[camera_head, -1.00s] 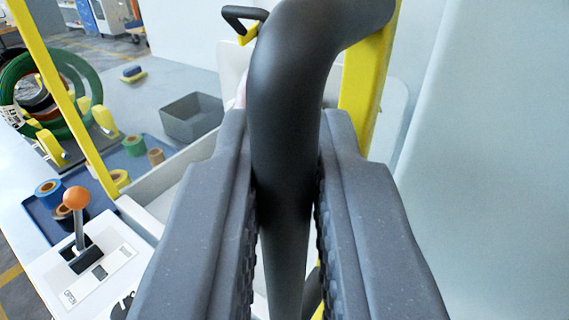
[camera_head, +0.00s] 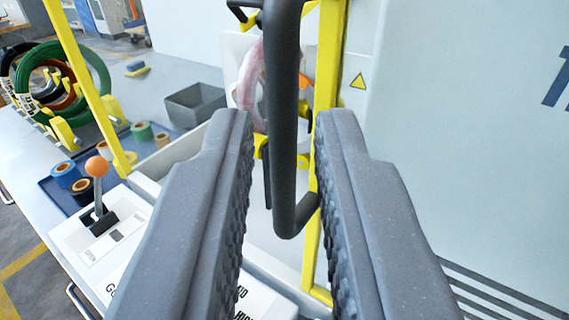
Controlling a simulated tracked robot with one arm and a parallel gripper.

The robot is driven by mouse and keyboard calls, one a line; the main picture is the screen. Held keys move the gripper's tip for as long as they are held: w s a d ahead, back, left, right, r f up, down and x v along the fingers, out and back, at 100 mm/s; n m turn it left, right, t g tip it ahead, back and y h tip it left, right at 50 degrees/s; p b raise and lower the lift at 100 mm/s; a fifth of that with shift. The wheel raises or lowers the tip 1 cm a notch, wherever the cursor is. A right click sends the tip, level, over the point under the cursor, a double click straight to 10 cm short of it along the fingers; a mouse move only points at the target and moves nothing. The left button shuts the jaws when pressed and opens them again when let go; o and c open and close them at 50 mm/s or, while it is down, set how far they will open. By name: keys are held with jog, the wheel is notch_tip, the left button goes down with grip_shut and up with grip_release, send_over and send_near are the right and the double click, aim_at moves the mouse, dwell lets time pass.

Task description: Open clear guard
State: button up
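The clear guard has a yellow frame (camera_head: 328,75), which stands upright ahead of me. A dark, bent bar handle (camera_head: 284,130) is fixed to this frame and hangs between my fingers in the picture. My gripper (camera_head: 283,125) is open, with one finger on each side of the handle and a visible gap to both. Behind the handle, a pinkish ring-shaped part (camera_head: 252,85) is partly hidden.
A lever with an orange knob (camera_head: 97,167) stands on a white panel at left. Coils on a rack (camera_head: 85,70), tape rolls in a blue tray (camera_head: 55,199) and a grey bin (camera_head: 195,104) lie beyond. A large pale cabinet (camera_head: 450,130) fills the right.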

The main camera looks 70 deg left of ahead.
jog(key=v, duration=0.8)
jog(key=shift+b, duration=0.35)
jog(key=shift+a, duration=0.1)
